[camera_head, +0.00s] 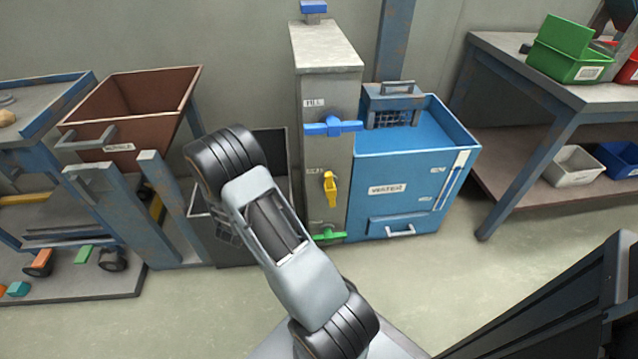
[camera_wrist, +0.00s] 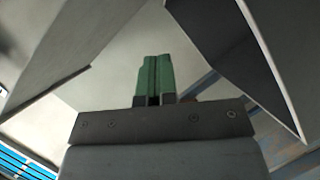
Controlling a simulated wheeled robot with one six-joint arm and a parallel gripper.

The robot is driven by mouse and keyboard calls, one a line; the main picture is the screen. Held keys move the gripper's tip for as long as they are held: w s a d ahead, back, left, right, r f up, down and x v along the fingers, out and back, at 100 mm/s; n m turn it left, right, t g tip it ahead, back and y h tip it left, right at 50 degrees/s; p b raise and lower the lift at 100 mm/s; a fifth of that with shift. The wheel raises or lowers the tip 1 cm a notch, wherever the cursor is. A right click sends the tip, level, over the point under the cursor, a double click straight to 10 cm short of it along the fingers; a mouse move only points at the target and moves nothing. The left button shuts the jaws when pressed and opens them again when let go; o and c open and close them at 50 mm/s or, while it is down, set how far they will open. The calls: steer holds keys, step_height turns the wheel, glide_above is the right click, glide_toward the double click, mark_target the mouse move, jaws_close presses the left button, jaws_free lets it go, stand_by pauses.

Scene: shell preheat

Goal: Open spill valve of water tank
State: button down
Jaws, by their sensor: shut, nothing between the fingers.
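The blue handle (camera_head: 333,127) lies level under a label that seems to read "FILL". Below it the yellow handle (camera_head: 330,188) points down, and the green handle (camera_head: 328,233) lies about level near the floor. The lower labels are too small to read, so I cannot tell which is the spill valve. My gripper (camera_wrist: 154,60) has green fingers, shut and empty; my arm hides it in the head view.
A dark bin (camera_head: 270,165) stands left of the column, partly behind my arm. A brown hopper (camera_head: 133,105) on a blue frame is farther left. A workbench (camera_head: 540,75) with green and red bins is at right. Floor before the tank is clear.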

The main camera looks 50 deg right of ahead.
steer(key=s+d+f+n+g+h, duration=0.2)
steer(key=s+d+g+h, duration=0.3)
steer(key=s, duration=0.3)
steer(key=h+b, duration=0.1)
steer(key=b, duration=0.2)
glide_toward(330, 190)
steer(key=w+d+r, duration=0.3)
steer(key=w+d, duration=0.1)
steer(key=d, duration=0.2)
steer(key=shift+s+d, duration=0.35)
steer(key=shift+s, duration=0.2)
steer(key=p, duration=0.1)
steer(key=s+d+m+p, duration=0.1)
steer(key=p, duration=0.1)
steer(key=shift+r+m+y, duration=0.3)
steer(key=shift+y, duration=0.1)
